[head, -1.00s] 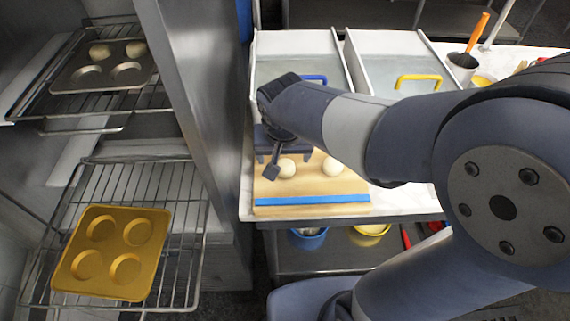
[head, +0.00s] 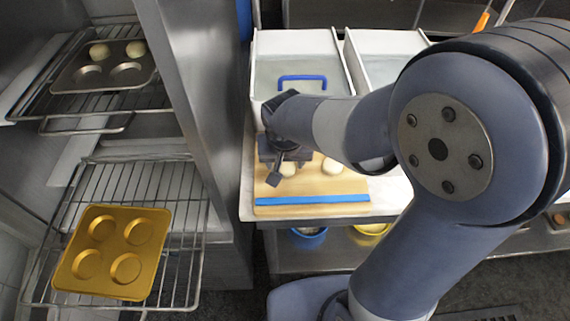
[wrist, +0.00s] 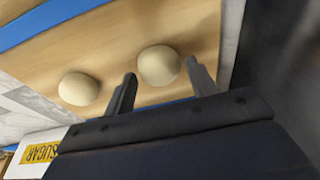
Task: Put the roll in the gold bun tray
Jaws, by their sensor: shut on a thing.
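My gripper (head: 282,165) is over the wooden board at the counter's front left. Its jaws are shut on a pale round roll (wrist: 158,65), which shows between the fingers in the wrist view. The roll is partly hidden by the gripper in the head view (head: 289,169). I cannot tell whether it is clear of the board. A second roll (head: 332,167) lies on the board to its right. The gold bun tray (head: 112,252) has empty round wells and sits on the lower wire rack at the left.
A dark tray (head: 105,73) with two rolls in its back wells is on the upper rack (head: 33,105). A steel wall (head: 190,100) stands between the racks and the counter. The wooden board (head: 345,187) has a blue front stripe. White bins stand behind it.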

